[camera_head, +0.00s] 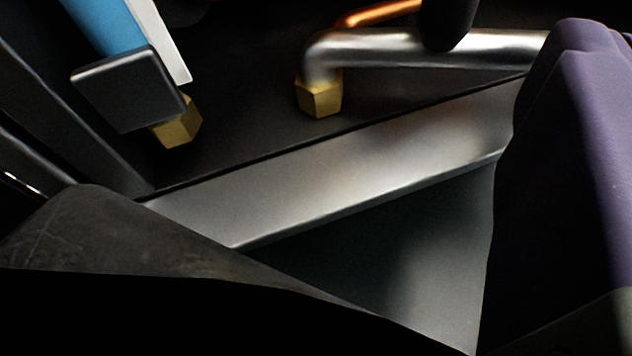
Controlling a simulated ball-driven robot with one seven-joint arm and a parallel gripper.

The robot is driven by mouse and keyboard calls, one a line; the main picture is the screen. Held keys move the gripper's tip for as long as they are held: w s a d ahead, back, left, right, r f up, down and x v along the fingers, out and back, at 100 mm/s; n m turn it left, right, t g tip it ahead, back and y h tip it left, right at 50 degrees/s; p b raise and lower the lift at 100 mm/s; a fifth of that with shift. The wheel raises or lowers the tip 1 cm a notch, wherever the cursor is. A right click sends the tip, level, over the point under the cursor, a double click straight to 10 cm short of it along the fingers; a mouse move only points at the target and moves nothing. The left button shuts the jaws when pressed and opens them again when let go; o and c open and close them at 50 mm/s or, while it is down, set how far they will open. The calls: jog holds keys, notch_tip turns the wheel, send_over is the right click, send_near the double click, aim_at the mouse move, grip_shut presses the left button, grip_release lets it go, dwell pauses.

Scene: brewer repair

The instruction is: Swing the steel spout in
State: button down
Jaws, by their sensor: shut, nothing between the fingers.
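The steel spout (400,48) is a bent, shiny tube at the upper middle. Its left end turns down into a brass hex nut (320,95) on a dark panel. From the bend it runs to the right, until a purple body (580,150) hides its far end. A black rounded piece (447,22) covers part of the tube from above. I cannot make out my gripper's fingers here, and no contact between the gripper and the spout shows.
A blue and white part with a dark square block (130,90) stands at the upper left by a second brass nut (178,122). A bright steel edge (330,165) crosses below the spout. A dark worn shape (90,235) blocks the lower left. A copper tube (380,12) lies behind.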

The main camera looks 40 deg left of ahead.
jog(key=p+v, duration=0.1)
jog(key=v, duration=0.6)
jog(key=shift+p, duration=0.4)
jog(key=shift+r, duration=0.1)
